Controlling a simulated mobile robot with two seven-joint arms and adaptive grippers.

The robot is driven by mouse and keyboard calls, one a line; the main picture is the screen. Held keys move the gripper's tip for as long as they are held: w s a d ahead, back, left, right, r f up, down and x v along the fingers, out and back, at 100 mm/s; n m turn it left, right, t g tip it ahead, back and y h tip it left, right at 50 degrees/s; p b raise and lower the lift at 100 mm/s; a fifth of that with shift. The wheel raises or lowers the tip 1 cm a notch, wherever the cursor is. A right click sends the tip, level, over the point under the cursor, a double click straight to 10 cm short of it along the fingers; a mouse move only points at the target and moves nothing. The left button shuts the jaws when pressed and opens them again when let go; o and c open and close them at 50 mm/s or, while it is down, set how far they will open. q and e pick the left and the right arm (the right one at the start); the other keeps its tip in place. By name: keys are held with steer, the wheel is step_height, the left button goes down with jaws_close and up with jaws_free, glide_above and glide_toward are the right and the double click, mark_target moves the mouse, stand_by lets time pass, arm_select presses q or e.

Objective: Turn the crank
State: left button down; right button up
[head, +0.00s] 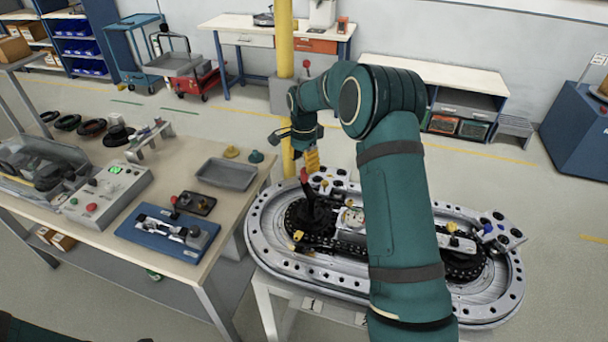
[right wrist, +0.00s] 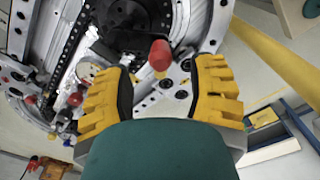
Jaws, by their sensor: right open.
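The crank stands on the left end of the oval ring track (head: 262,243), with a red handle (head: 304,176) above a black base (head: 313,213). My right gripper (head: 312,160) has yellow fingers and hangs over the far left part of the track, close to the red handle. In the right wrist view the right gripper (right wrist: 162,78) is open, and the red knob (right wrist: 160,55) shows in the gap between its fingertips, apart from both. How far the knob lies below the tips I cannot tell. My left gripper is not in view.
A workbench (head: 205,241) left of the track holds a grey tray (head: 227,174), a blue fixture (head: 166,234) and a control box (head: 108,192). A yellow post (head: 285,45) rises behind the track. Open floor lies beyond.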

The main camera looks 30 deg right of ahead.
mark_target(304, 169)
steer(key=shift+f, duration=2.65)
steer(key=shift+c, duration=0.4)
jaws_close()
